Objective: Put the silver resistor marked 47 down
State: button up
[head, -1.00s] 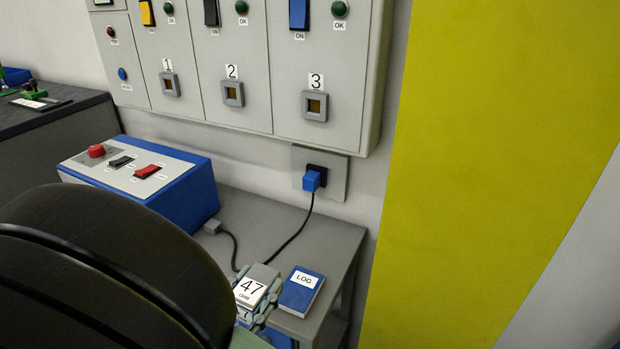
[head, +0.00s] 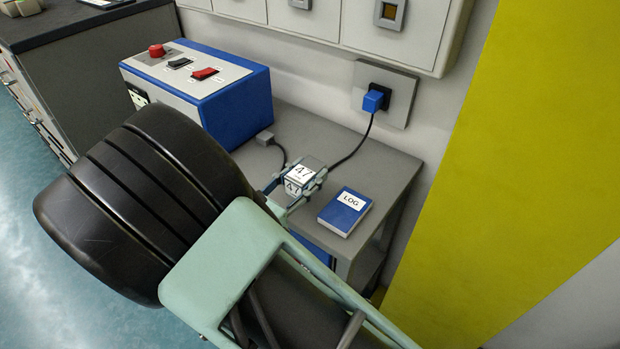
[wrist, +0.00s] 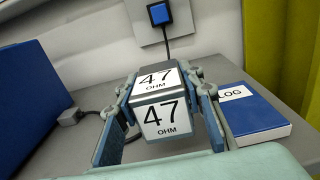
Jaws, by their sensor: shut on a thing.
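The silver resistor marked 47 (head: 301,177) is a small block with white "47 OHM" labels on its top and front. It also shows in the middle of the wrist view (wrist: 160,108). My gripper (head: 292,187) is shut on it, with one finger on each side; the fingers also show in the wrist view (wrist: 162,125). The block is upright over the grey table (head: 345,157), left of the blue LOG book. I cannot tell whether its underside touches the table.
The blue LOG book (head: 345,211) lies close to the right of the block. A blue box with switches (head: 200,80) stands at the back left. A black cable (head: 355,150) runs from the wall plug (head: 374,100) behind the block. Some bare tabletop lies behind the block.

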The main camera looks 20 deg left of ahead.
jog(key=shift+w+f, duration=0.2)
jog(key=f, duration=0.1)
jog(key=f+b, duration=0.1)
jog(key=f, duration=0.1)
jog(key=shift+w+a+f, duration=0.15)
jog(key=shift+w+f, duration=0.05)
jog(key=shift+w, duration=0.05)
jog(key=shift+s+f, duration=0.1)
jog(key=shift+f, duration=0.1)
jog(key=shift+f+b, duration=0.35)
jog(key=shift+f, duration=0.1)
grip_shut()
jog(key=o, duration=1.4)
grip_release()
jog(key=shift+o, duration=0.2)
jog(key=shift+r, duration=0.1)
